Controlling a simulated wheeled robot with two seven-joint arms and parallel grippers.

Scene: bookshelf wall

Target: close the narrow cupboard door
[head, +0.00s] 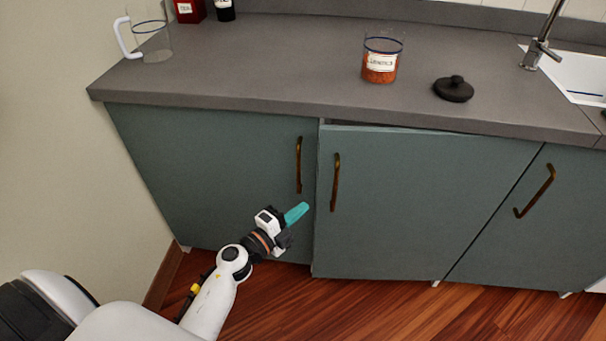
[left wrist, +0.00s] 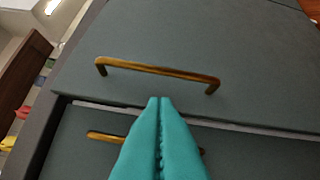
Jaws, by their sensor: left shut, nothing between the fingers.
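The grey-green cupboard door (head: 420,210) in the middle stands slightly ajar. Its left edge sticks out and a dark gap shows under the worktop along its top. It has an upright brass handle (head: 336,182) near that edge, which also shows in the left wrist view (left wrist: 158,70). My left gripper (head: 304,208) has teal fingers that are shut and empty. In the head view its tips appear just left of the ajar door's free edge, below the left door's handle. Whether they touch a door cannot be told. In the left wrist view the fingers (left wrist: 160,105) point towards the ajar door's handle. My right gripper is not in view.
The left door (head: 210,170) looks shut, with its own brass handle (head: 299,165). Another door (head: 520,230) at the right looks shut. The worktop (head: 270,60) above holds a glass jug (head: 152,40), a labelled jar (head: 380,65) and a black lid (head: 453,89). Wooden floor lies below.

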